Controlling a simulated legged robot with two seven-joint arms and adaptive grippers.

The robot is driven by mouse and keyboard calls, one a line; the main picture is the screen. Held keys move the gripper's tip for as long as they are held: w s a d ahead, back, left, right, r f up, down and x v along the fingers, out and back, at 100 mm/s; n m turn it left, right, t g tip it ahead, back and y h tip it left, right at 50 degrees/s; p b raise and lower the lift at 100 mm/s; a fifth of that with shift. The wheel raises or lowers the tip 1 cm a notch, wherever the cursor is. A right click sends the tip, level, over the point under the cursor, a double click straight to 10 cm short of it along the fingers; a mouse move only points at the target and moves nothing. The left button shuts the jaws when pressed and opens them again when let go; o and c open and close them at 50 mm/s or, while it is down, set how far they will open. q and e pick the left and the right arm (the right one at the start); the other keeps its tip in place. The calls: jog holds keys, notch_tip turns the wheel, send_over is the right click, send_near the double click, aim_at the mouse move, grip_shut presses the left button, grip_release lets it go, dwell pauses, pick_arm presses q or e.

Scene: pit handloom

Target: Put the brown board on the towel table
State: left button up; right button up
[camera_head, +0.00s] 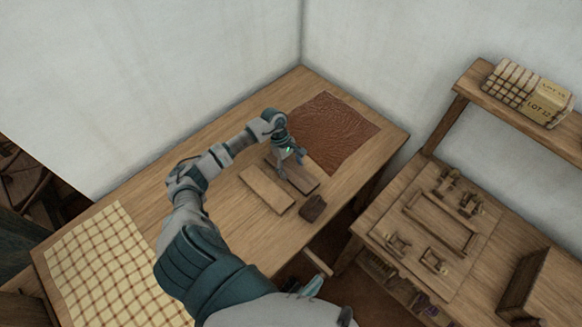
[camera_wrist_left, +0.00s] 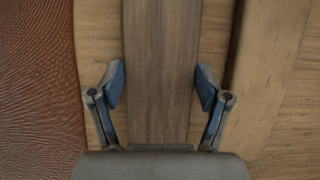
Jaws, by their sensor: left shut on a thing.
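The brown board (camera_head: 306,181) is a dark, flat, narrow piece at the far part of the long wooden table (camera_head: 222,165). My left gripper (camera_head: 292,165) points down over it. In the left wrist view the brown board (camera_wrist_left: 160,70) lies between the two blue fingertips of my left gripper (camera_wrist_left: 161,88), which is shut on it. I cannot tell whether the board touches the table top. A yellow checked cloth (camera_head: 112,268) covers the table's near left end.
A paler board (camera_head: 266,188) lies just left of the brown one, with a small dark block (camera_head: 313,208) nearby. A reddish-brown textured sheet (camera_head: 335,130) lies behind. A bench with wooden parts (camera_head: 440,225) stands right, below a shelf (camera_head: 520,115). Bare table lies left of the boards.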

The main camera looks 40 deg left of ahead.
pick_arm(q)
jog(key=o, duration=1.3)
jog(key=shift+c, duration=0.2)
jog(key=v, duration=1.2)
jog(key=shift+b, duration=0.3)
pick_arm(e)
jog(key=shift+w+a+r, duration=0.1)
jog(key=shift+w+r, duration=0.35)
jog(key=shift+r, duration=0.15)
pick_arm(q)
jog(key=shift+d, duration=0.1)
pick_arm(e)
jog(key=shift+w, duration=0.15)
